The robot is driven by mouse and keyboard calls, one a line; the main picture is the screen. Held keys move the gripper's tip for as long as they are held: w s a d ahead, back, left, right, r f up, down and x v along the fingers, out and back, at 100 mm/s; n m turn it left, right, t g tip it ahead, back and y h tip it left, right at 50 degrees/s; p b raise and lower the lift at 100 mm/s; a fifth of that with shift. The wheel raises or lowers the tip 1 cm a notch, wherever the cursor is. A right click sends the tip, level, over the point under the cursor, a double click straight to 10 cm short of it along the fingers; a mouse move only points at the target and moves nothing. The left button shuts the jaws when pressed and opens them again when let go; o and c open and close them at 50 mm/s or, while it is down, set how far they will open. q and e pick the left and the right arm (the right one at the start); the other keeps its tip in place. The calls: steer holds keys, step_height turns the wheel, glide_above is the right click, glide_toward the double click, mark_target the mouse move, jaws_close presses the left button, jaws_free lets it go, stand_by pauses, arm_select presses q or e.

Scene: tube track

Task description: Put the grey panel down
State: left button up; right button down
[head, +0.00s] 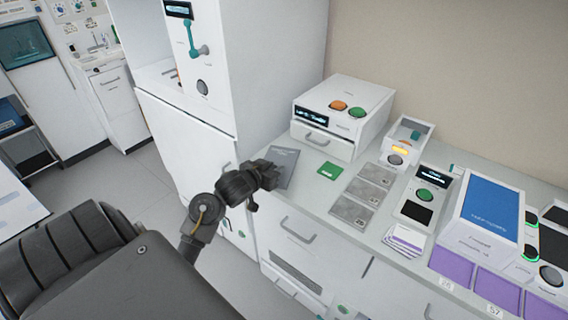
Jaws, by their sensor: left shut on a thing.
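A dark grey panel (284,161) is at the left end of the white counter, in front of the white box. My left gripper (268,175) is shut on the panel's near left edge. The panel is over the counter top or touching it; I cannot tell which. Part of the panel is hidden behind the gripper. My right gripper is not in view.
A green card (330,170) lies just right of the panel. A white box (344,112) with orange and green buttons stands behind. A tall white cabinet (270,60) stands at left.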

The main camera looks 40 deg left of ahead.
mark_target(283, 163)
arm_select(q)
steer(key=w, duration=0.5)
steer(key=shift+w+a+r, duration=0.15)
steer(key=shift+w+a, duration=0.15)
steer(key=shift+a, duration=0.1)
steer(key=shift+w+a, duration=0.1)
steer(key=shift+w, duration=0.4)
steer(key=shift+f+p, duration=0.5)
steer(key=shift+f, duration=1.35)
steer(key=shift+f, duration=0.1)
steer(key=o, duration=1.1)
